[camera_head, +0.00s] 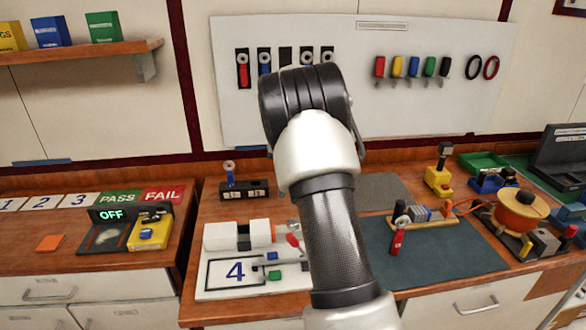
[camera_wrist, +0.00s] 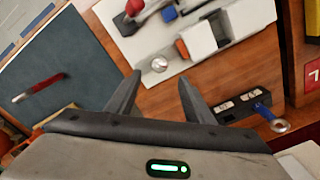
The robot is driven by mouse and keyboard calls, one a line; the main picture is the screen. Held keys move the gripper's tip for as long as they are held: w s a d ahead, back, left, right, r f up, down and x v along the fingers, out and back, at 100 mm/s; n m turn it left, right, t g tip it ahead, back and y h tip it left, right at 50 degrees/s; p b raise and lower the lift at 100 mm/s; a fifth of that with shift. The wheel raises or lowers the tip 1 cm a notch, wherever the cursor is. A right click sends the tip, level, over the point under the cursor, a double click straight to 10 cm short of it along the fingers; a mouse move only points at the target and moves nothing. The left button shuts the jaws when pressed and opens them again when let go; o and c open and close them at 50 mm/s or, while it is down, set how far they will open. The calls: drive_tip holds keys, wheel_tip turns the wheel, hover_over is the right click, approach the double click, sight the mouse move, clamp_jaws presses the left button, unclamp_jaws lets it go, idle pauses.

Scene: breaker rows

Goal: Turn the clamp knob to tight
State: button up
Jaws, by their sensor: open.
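A white fixture (camera_head: 222,236) stands on the bench left of my arm, and its base plate fills the top of the wrist view (camera_wrist: 205,80). A round silver knob (camera_wrist: 160,64) sits near the plate's edge in the wrist view. A red knob or handle (camera_wrist: 134,8) is further off on the same plate; it also shows in the head view (camera_head: 293,240). I cannot tell for sure which is the clamp knob, nor read its setting. My gripper (camera_wrist: 159,77) is open, its fingers apart, with the silver knob showing between the tips; nothing is held. My arm hides the gripper in the head view.
A red-handled tool (camera_wrist: 38,88) lies on the dark mat (camera_head: 375,260). A tool board (camera_head: 440,110) hangs behind.

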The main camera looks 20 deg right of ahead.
wheel_tip(320, 180, up, 8)
drive_tip(key=shift+r, duration=0.2)
idle(0.4)
drive_tip(key=s+a+r+n+t+p, duration=0.1)
drive_tip(key=s+a+r+n+t, duration=0.15)
drive_tip(key=s+a+r, duration=0.4)
drive_tip(key=s+a+r+n+t+p, duration=0.1)
drive_tip(key=s+a+r+n, duration=0.25)
drive_tip(key=s+r, duration=0.45)
drive_tip(key=s+a+f+n+t+p, duration=0.1)
drive_tip(key=s+a+f+n, duration=0.1)
drive_tip(key=s, duration=0.6)
drive_tip(key=s+a+f+n+t, duration=0.1)
drive_tip(key=s+a, duration=0.3)
drive_tip(key=s, duration=0.5)
drive_tip(key=shift+s+a+f+n+p, duration=0.25)
drive_tip(key=shift+f+n+p, duration=0.1)
drive_tip(key=shift+f+n, duration=0.45)
drive_tip(key=shift+r, duration=0.1)
